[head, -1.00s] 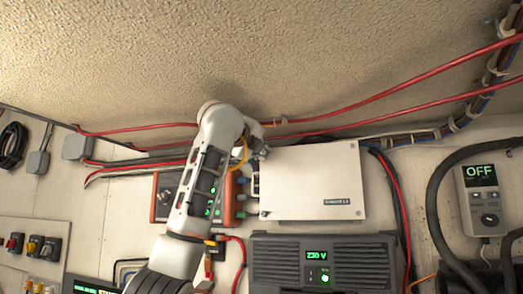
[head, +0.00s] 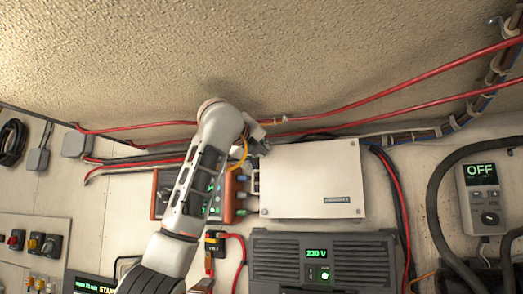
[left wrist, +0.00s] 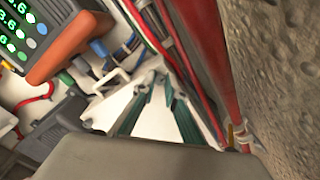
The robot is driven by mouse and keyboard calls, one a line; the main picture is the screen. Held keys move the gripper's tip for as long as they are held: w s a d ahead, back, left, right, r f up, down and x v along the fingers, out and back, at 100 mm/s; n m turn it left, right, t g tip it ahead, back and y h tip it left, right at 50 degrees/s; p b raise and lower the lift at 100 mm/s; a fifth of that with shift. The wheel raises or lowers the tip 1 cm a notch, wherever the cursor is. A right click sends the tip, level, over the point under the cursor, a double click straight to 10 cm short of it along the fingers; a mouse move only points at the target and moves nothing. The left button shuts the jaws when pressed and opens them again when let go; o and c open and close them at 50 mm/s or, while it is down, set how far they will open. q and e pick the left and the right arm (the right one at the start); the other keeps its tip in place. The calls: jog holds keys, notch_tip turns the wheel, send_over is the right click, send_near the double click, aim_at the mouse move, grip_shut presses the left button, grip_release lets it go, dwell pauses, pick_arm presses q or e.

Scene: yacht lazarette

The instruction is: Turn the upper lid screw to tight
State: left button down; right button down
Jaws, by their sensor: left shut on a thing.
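The white lidded box (head: 312,182) is fixed to the wall in the middle of the head view. My left gripper (head: 263,143) is at its upper left corner, partly hidden by my own wrist. In the left wrist view its two dark green fingers (left wrist: 160,82) come close together in front of the white box face (left wrist: 158,122). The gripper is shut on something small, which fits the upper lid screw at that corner. The screw itself is hidden by the fingers, and its angle cannot be read. My right gripper is not in view.
An orange-ended device (head: 229,198) with green readouts is left of the box, behind my arm. A dark unit (head: 325,262) reading 230 V is below. Red cables (head: 400,91) run above the box, close to the gripper. A grey OFF panel (head: 484,200) is at right.

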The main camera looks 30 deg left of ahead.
pick_arm(q)
jog(key=c, duration=2)
grip_release()
jog(key=shift+c, duration=0.2)
jog(key=v, duration=1.2)
